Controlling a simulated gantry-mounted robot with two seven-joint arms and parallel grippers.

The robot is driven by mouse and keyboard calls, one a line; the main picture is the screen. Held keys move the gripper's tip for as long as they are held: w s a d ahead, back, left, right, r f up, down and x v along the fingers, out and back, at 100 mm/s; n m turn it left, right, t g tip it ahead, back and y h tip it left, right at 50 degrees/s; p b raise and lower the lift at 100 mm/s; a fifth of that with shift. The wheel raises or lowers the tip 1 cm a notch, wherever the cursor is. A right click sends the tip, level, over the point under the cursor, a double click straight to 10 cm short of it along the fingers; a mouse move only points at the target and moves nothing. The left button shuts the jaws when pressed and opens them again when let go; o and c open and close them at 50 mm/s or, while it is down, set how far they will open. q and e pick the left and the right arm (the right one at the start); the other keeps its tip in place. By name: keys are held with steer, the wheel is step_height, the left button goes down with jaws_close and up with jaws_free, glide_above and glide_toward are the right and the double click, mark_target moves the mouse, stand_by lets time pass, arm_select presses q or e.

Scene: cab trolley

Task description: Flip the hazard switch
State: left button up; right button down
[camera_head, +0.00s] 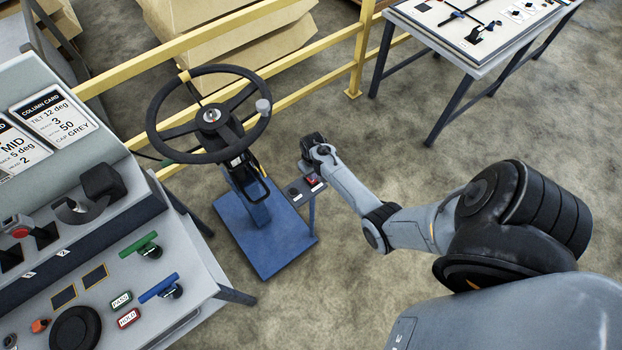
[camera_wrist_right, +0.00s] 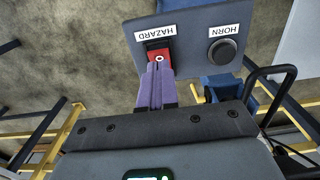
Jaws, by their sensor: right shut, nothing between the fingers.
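The hazard switch is a red rocker (camera_wrist_right: 158,53) with a white ring mark, under a HAZARD label on a small grey panel (camera_wrist_right: 193,32) in the right wrist view. In the head view the panel (camera_head: 294,192) stands on a post by the steering column, and the red switch (camera_head: 313,181) shows small. My right gripper (camera_wrist_right: 155,72) is shut and empty. Its purple fingertips overlap the switch's near edge in the right wrist view; I cannot tell whether they touch. In the head view my right gripper (camera_head: 308,169) is just above the panel. My left gripper is not in view.
A black HORN button (camera_wrist_right: 222,51) sits beside the switch. The steering wheel (camera_head: 211,114) stands left of my right gripper on a blue base (camera_head: 262,240). A control console (camera_head: 190,262) fills the left side, a yellow railing (camera_head: 290,60) the back.

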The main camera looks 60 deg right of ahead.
steer(key=shift+f, duration=0.35)
steer(key=shift+f+b, duration=0.65)
steer(key=shift+f, duration=0.1)
stand_by(0.3)
steer(key=shift+r+p, duration=0.6)
steer(key=shift+p, duration=0.05)
step_height(320, 180, up, 6)
steer(key=p, duration=0.6)
steer(key=shift+p, duration=0.3)
steer(key=shift+f, duration=0.1)
